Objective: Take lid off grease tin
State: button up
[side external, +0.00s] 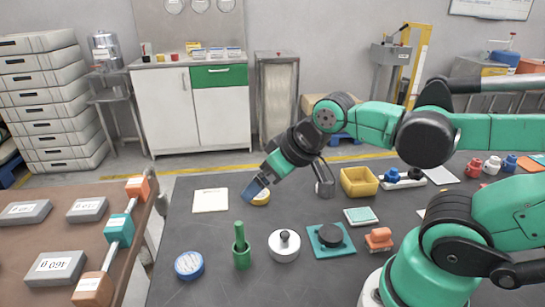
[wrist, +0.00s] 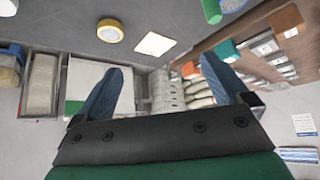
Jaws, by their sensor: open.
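Several round items stand on the dark table, and I cannot tell for sure which is the grease tin. A small yellow tin (side external: 261,198) with a pale top lies just beside my gripper (side external: 253,188) in the side view. It also shows in the wrist view (wrist: 110,31), beyond the left finger. A blue-rimmed round tin (side external: 189,265) with a pale top stands at the front left. A white round pot (side external: 284,246) has a black knob on top. My gripper's blue fingers (wrist: 163,66) are apart with nothing between them. The gripper is tilted, its tips apparently above the table.
A white card (side external: 210,200) lies left of the yellow tin. A teal plate (side external: 331,241), orange block (side external: 379,239) and yellow bin (side external: 359,182) are to the right.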

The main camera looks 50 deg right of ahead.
jog(key=shift+o, duration=0.4)
jog(key=m+g, duration=0.5)
jog(key=g, duration=0.1)
send_over(285, 232)
jog(key=w, duration=0.1)
notch_tip(285, 232, down, 4)
jog(key=shift+a+f, duration=0.15)
jog(key=shift+f, duration=0.1)
jog(key=shift+s+f+m+g, duration=0.45)
jog(key=shift+f+m+g, duration=0.15)
jog(key=shift+f+m, duration=0.1)
jog(key=shift+f, duration=2.65)
jog(key=c, duration=1.1)
